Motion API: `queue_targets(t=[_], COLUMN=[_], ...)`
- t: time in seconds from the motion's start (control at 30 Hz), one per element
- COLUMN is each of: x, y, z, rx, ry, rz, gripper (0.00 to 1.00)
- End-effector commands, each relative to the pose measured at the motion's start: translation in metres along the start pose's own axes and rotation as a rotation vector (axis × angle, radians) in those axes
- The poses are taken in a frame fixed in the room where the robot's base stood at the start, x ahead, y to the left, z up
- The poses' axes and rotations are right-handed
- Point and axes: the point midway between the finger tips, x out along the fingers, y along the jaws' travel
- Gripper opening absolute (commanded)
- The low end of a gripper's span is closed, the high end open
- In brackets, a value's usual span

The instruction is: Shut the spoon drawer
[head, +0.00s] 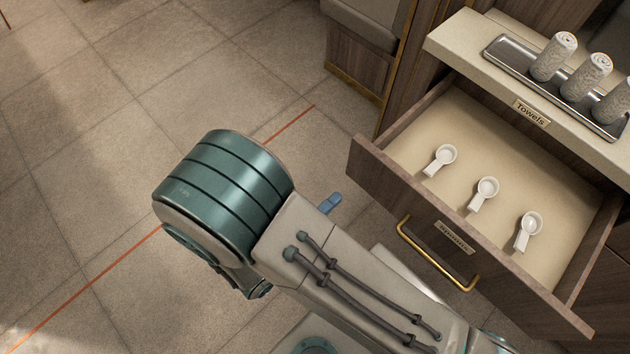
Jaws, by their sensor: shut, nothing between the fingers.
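The spoon drawer (369,163) is pulled well out of the wooden cabinet at the right. Its front carries a brass bar handle (436,262) and a small label (455,238). Three white spoons (446,157) (486,190) (529,228) lie apart in a row on its pale floor. My arm reaches across the lower middle, left of the drawer front. A small blue tip, apparently of my gripper (330,203), shows past the arm link, apart from the drawer front and handle. It looks shut and empty; the rest is hidden behind my arm.
Above the drawer, a pale counter labelled Towels (531,112) holds a metal tray (497,50) with three rolled towels (553,57) (586,77) (614,102). Another cabinet (357,60) stands behind. The tiled floor at left is clear, crossed by a red line (85,290).

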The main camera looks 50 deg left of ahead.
Motion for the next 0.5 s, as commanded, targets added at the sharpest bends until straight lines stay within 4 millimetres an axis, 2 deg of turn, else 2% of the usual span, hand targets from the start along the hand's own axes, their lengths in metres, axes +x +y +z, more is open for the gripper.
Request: queue_targets(t=[0.03,0.2,0.33,0.5], x=[0.012,0.044,0.06,0.071], y=[-0.001,-0.001,0.0,0.0], z=[-0.001,0.0,0.001,0.001], rx=[-0.001,0.001,0.002,0.002], ry=[0.003,0.001,-0.003,-0.004], rz=[-0.001,-0.001,0.0,0.0], gripper=[0.0,0.0,0.0,0.0])
